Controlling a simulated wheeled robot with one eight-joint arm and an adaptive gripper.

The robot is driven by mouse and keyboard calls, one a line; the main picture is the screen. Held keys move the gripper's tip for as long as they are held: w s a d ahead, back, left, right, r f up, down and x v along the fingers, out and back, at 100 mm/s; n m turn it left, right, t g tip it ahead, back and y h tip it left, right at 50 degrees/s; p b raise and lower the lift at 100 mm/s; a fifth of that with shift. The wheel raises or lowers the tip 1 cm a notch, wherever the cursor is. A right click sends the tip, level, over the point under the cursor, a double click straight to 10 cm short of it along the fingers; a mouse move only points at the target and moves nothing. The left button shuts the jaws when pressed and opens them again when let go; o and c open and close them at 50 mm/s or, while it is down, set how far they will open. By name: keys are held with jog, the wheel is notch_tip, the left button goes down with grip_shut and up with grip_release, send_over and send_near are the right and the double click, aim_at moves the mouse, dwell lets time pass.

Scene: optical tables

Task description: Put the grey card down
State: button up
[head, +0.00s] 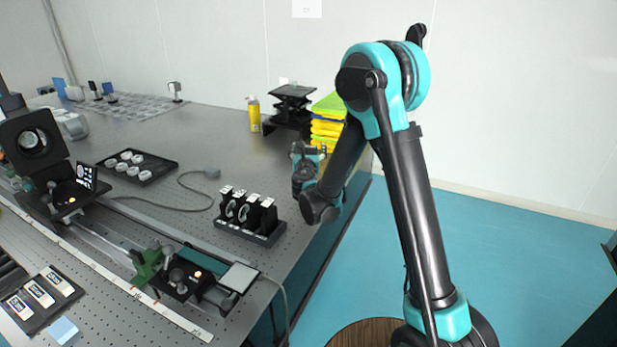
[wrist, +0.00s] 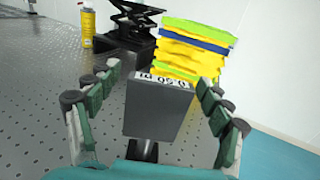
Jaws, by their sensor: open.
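My gripper (wrist: 157,108) is open, its green-padded fingers spread to either side of a grey plate-like piece (wrist: 158,112). This piece has a white label with black characters on its top edge and a dark stem below. Gaps show between it and both fingers. I take it for the grey card; its foot is hidden behind the teal palm. In the head view my gripper (head: 306,168) is over the right edge area of the optical table (head: 225,155), and the piece is too small there to tell apart. A pale grey square plate (head: 239,278) lies flat near the rail's end.
A yellow and green stack (head: 327,122), a black lab jack (head: 290,108) and a yellow can (head: 254,114) stand beyond my gripper. A black rack of labelled holders (head: 250,233) is to the left and nearer. The table edge drops to the blue floor on the right.

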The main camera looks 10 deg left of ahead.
jog(key=shift+c, duration=0.6)
grip_shut()
jog(key=shift+r, duration=0.15)
